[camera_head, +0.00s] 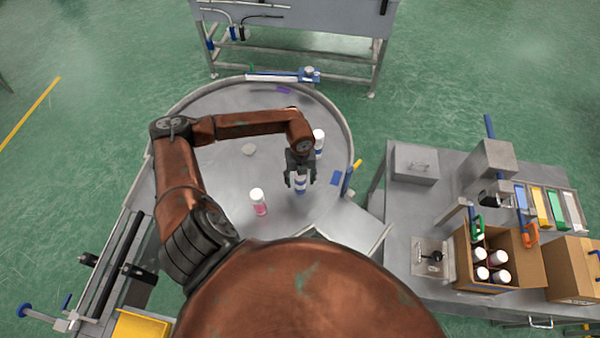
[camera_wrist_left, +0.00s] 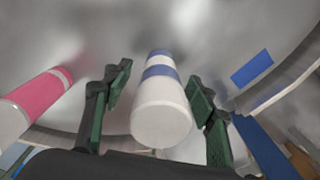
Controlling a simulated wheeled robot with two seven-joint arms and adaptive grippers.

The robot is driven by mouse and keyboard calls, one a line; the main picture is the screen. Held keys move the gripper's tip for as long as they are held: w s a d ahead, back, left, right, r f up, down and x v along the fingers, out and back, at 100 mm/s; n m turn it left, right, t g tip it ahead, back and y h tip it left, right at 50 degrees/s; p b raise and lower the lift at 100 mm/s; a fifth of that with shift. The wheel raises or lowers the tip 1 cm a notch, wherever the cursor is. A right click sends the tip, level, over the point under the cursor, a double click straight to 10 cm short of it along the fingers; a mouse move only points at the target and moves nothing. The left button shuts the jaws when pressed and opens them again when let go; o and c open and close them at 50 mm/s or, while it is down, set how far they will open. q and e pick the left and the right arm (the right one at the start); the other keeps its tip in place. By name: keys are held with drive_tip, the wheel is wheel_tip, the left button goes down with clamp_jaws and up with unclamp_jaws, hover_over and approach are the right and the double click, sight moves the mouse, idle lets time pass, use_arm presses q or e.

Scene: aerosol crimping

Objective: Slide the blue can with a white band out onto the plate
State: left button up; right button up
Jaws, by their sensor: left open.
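The blue can with a white band (camera_head: 300,186) stands on the round metal table, under my left gripper (camera_head: 300,177). In the left wrist view the can (camera_wrist_left: 162,95), with a white cap and blue and white bands, is between the two open fingers (camera_wrist_left: 158,115), with gaps visible on both sides. A flat metal plate (camera_head: 348,229) adjoins the table's lower right side. My right gripper is not in view.
A pink can with a white cap (camera_head: 258,204) stands left of the gripper. Another blue and white can (camera_head: 319,148) stands behind it. A blue patch (camera_head: 336,178) and a blue bar (camera_head: 347,181) are to the right. A raised rim (camera_head: 351,140) edges the table.

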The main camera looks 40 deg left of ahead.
use_arm(q)
drive_tip(key=shift+f, duration=0.65)
drive_tip(key=shift+c, duration=0.4)
drive_tip(key=shift+d, duration=0.1)
drive_tip(key=c, duration=1.3)
